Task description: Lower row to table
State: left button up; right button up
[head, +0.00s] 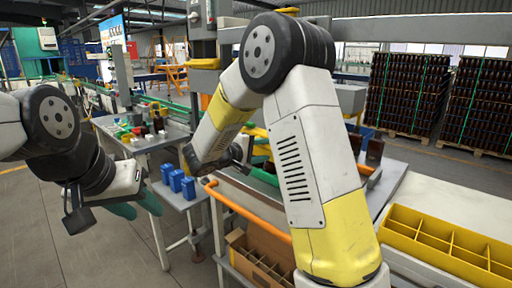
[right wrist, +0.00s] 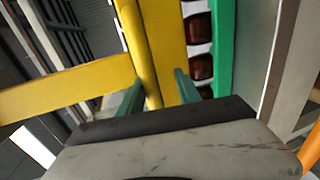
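Amber bottles (head: 375,150) stand behind my right arm in the head view, partly hidden by it. In the right wrist view a line of dark red-brown bottle shapes (right wrist: 201,67) shows beside a green rail (right wrist: 222,45). The green fingers of my right gripper (right wrist: 159,95) are apart, with a yellow post and panel (right wrist: 160,45) seen between them. I cannot tell whether they touch it. In the head view that gripper is hidden or unclear behind my arm. My left gripper (head: 136,207) hangs at the left, its green fingers apart and empty, over the floor.
A grey table (head: 178,203) carries several blue boxes (head: 187,187). A yellow divided crate (head: 447,245) is at the lower right, and a brown carton (head: 262,262) sits below an orange rail (head: 245,208). Stacked bottle pallets (head: 408,92) stand at the back right.

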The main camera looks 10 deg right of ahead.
jog(key=shift+r, duration=0.2)
jog(key=shift+a, duration=0.1)
jog(key=v, duration=0.7)
jog(key=shift+s+a, duration=0.2)
jog(key=shift+s, duration=0.05)
jog(key=shift+d, duration=0.1)
